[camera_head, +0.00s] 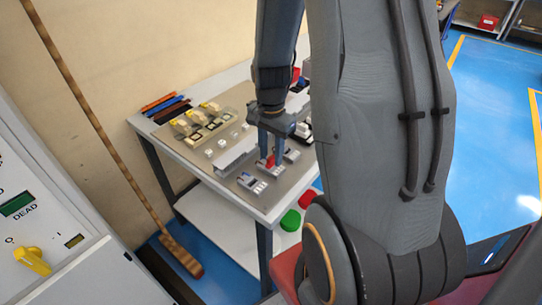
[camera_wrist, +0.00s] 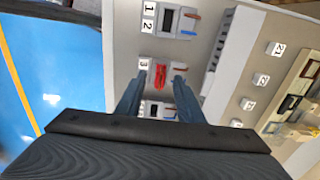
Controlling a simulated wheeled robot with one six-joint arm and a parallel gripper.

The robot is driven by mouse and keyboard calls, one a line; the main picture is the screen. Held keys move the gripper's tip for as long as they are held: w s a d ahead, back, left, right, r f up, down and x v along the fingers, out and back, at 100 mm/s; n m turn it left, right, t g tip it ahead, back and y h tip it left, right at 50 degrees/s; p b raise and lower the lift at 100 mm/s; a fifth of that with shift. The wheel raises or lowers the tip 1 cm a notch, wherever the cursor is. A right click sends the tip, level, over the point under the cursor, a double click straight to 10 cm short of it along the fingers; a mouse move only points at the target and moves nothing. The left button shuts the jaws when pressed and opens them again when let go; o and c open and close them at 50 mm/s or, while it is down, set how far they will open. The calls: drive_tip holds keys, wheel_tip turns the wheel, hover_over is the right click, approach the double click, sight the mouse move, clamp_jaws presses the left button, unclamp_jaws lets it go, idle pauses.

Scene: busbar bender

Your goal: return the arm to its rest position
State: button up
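My gripper (camera_head: 270,158) is over the front part of the workbench (camera_head: 215,172), with its fingers pointing down. My arm reaches down and hides the right part of the bench in the head view.
Blocks marked 1 and 2 (camera_wrist: 163,20) and a grey slotted rail (camera_wrist: 217,50) lie beside the fingers. A broom (camera_head: 110,150) leans at the left, near a panel with a yellow switch (camera_head: 33,260). Blue floor (camera_head: 490,130) is clear at the right.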

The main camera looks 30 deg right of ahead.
wheel_tip(320, 180, up, 7)
drive_tip(key=shift+f+b, duration=0.2)
drive_tip(key=shift+b, duration=0.2)
drive_tip(key=s+a+n, duration=0.4)
drive_tip(key=a+n, duration=0.2)
drive_tip(key=n, duration=0.1)
drive_tip(key=s+a+r+n+t, duration=0.1)
drive_tip(key=s+a+n, duration=0.2)
drive_tip(key=a+n, duration=0.4)
drive_tip(key=shift+s+r, duration=0.3)
drive_tip(key=shift+s, duration=0.05)
